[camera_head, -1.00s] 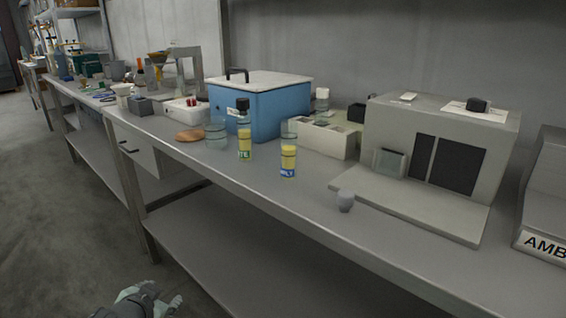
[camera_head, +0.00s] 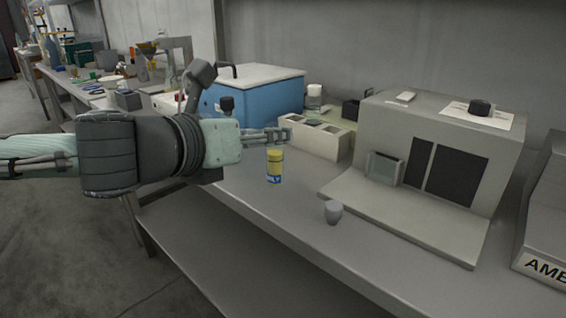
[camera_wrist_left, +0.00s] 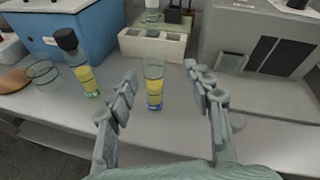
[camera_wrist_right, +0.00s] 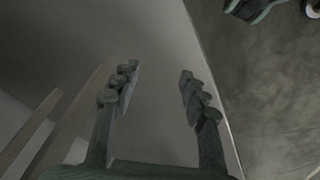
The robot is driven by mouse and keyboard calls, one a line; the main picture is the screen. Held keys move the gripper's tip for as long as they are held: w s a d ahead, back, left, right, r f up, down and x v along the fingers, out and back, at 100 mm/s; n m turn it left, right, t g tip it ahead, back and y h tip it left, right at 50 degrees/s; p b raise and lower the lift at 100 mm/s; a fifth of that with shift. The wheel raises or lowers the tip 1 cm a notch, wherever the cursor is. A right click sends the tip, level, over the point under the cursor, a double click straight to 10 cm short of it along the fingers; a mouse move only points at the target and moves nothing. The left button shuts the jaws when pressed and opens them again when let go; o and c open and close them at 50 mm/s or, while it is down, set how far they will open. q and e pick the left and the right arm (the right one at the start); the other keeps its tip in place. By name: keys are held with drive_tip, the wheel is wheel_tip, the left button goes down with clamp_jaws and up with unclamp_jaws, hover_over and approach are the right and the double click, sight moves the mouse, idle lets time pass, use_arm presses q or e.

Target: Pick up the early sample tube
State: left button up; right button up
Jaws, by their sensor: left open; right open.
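The early sample tube (camera_head: 275,167) is a clear tube of yellow liquid with a blue label ending in "LY". It stands upright on the bench, its top hidden behind my left fingers in the head view. My left gripper (camera_head: 280,136) is open. In the left wrist view the tube (camera_wrist_left: 154,88) stands ahead, in line with the gap between the fingers; I cannot tell whether it is between them. A second yellow tube with a black cap (camera_wrist_left: 84,75) stands left of it. My right gripper (camera_wrist_right: 157,82) is open and empty, away from the tubes.
A blue box (camera_head: 262,92) and a white rack (camera_head: 316,138) stand behind the tubes. A glass beaker (camera_wrist_left: 42,73) stands at the left. A small grey cup (camera_head: 333,212) and a grey instrument (camera_head: 440,150) stand right. The bench front is clear.

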sight(271, 157)
use_arm(q)
drive_tip(key=shift+s+a+f+m+y, duration=0.2)
drive_tip(key=shift+a+f+m+y, duration=0.15)
drive_tip(key=shift+f+m, duration=0.15)
drive_tip(key=shift+s+a+f+m+y, duration=0.15)
drive_tip(key=shift+a+f+m+y, duration=0.1)
drive_tip(key=shift+a+f+m, duration=0.15)
drive_tip(key=shift+w+f, duration=0.15)
drive_tip(key=shift+f, duration=0.25)
drive_tip(key=x, duration=0.4)
drive_tip(key=f+x, duration=0.1)
drive_tip(key=x, duration=0.2)
drive_tip(key=shift+s+d+f, duration=0.15)
drive_tip(key=shift+s+d, duration=0.05)
clamp_jaws()
